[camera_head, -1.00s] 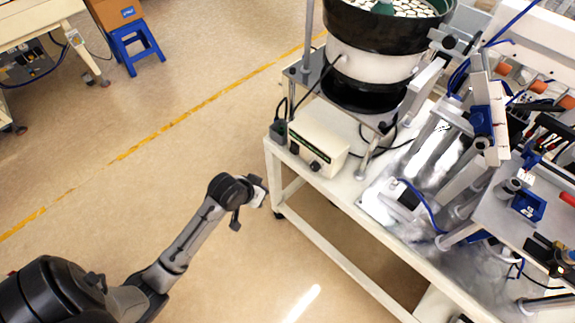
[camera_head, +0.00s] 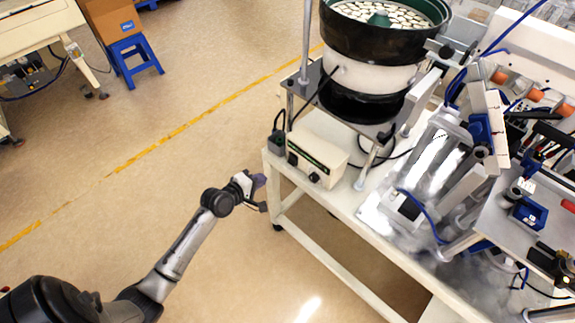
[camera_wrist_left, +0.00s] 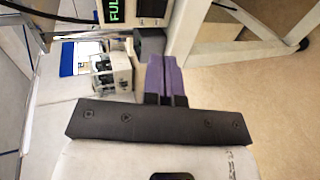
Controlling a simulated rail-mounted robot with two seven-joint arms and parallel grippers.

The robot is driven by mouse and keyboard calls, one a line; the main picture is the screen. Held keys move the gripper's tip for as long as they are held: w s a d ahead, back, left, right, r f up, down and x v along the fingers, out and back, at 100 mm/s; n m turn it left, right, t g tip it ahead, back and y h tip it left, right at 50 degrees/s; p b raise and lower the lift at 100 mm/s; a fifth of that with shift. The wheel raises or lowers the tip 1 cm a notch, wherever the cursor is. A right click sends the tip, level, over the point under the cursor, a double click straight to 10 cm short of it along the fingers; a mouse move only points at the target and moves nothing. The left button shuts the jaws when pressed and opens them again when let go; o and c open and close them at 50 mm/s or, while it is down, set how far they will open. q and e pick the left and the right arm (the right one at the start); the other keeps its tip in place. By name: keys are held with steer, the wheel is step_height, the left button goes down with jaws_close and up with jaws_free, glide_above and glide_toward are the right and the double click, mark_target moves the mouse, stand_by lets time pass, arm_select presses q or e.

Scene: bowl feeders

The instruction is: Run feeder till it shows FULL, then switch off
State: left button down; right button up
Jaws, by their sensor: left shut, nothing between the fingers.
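The bowl feeder (camera_head: 372,75), a black bowl with a green inside on a white drum, holds many pale round parts. Its cream controller box (camera_head: 318,150) sits below it at the bench's left corner, with a dark knob (camera_head: 314,177) on the front. In the left wrist view, the green display (camera_wrist_left: 115,10) at the top edge reads "FUL", with the rest cut off. My left gripper (camera_head: 258,183) is left of the bench corner, apart from the controller. In the left wrist view its purple fingers (camera_wrist_left: 165,76) are together and empty. My right gripper is not visible.
The white bench frame (camera_head: 340,255) runs down to the right beside my left gripper. Blue and metal machinery (camera_head: 485,130) fills the bench's right side. A blue stool (camera_head: 135,62) and cardboard box (camera_head: 112,18) stand at upper left. The floor between is clear.

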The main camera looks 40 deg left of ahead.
mark_target(292, 163)
arm_select(q)
steer(key=b+x, duration=0.3)
steer(key=x, duration=0.9)
steer(key=shift+w+f, duration=0.2)
steer(key=shift+w+f+b, duration=0.2)
steer(key=shift+w+b, duration=0.25)
steer(key=shift+w, duration=0.25)
steer(key=shift+d, duration=0.1)
